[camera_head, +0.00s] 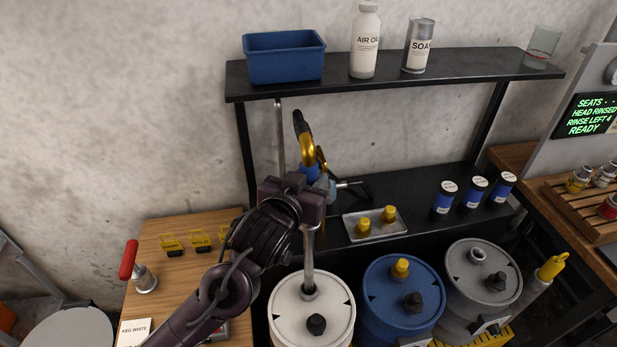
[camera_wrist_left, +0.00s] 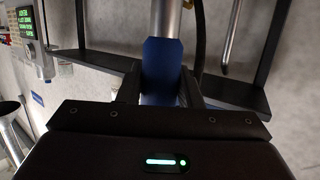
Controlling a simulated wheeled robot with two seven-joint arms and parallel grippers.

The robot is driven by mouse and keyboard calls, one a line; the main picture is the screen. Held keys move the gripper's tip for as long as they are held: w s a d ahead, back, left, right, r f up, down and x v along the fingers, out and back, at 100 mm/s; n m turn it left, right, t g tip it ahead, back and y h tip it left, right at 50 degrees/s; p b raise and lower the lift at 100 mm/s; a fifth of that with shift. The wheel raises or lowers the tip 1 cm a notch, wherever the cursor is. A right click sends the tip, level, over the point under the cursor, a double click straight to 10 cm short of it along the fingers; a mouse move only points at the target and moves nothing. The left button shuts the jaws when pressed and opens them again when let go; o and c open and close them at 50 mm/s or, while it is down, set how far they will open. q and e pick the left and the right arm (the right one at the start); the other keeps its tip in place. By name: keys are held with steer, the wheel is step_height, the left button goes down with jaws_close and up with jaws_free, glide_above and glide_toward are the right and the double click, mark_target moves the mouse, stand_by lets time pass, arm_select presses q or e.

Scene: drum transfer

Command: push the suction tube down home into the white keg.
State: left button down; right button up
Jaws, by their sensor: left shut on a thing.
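The white keg (camera_head: 290,325) stands at the front, with a black cap on its top beside the tube opening. The suction tube (camera_head: 308,255) is grey metal and stands nearly upright, its lower end in the keg's opening. How deep it reaches inside is hidden. My left gripper (camera_head: 314,190) is shut on the tube's blue grip section, above the keg. In the left wrist view the blue section (camera_wrist_left: 161,68) sits between the two dark fingers, with bare metal above it. A yellow curved piece with a black handle (camera_head: 302,124) shows above the gripper. My right gripper is out of view.
A blue keg (camera_head: 375,310) and a grey keg (camera_head: 460,275) stand close to the right. Behind are a tray (camera_head: 358,233) with yellow caps and several blue-black cans. A dark shelf (camera_head: 390,82) crosses above. A wooden table (camera_head: 150,285) lies left.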

arm_select(q)
steer(key=shift+f+b, duration=0.6)
steer(key=shift+f, duration=0.35)
steer(key=shift+f+b, duration=0.3)
steer(key=shift+f, duration=0.2)
steer(key=b, duration=0.4)
glide_above(307, 268)
steer(key=w, duration=0.1)
steer(key=shift+w+d+f, duration=0.1)
steer(key=shift+f, duration=1.4)
steer(key=shift+d+f, duration=0.1)
steer(key=shift+f, duration=1.4)
steer(key=shift+f+b, duration=3.25)
steer(key=shift+f, duration=2.9)
steer(key=shift+f+b, duration=1.8)
steer(key=shift+f, duration=1.6)
steer(key=shift+f+b, duration=0.3)
steer(key=shift+f, duration=0.45)
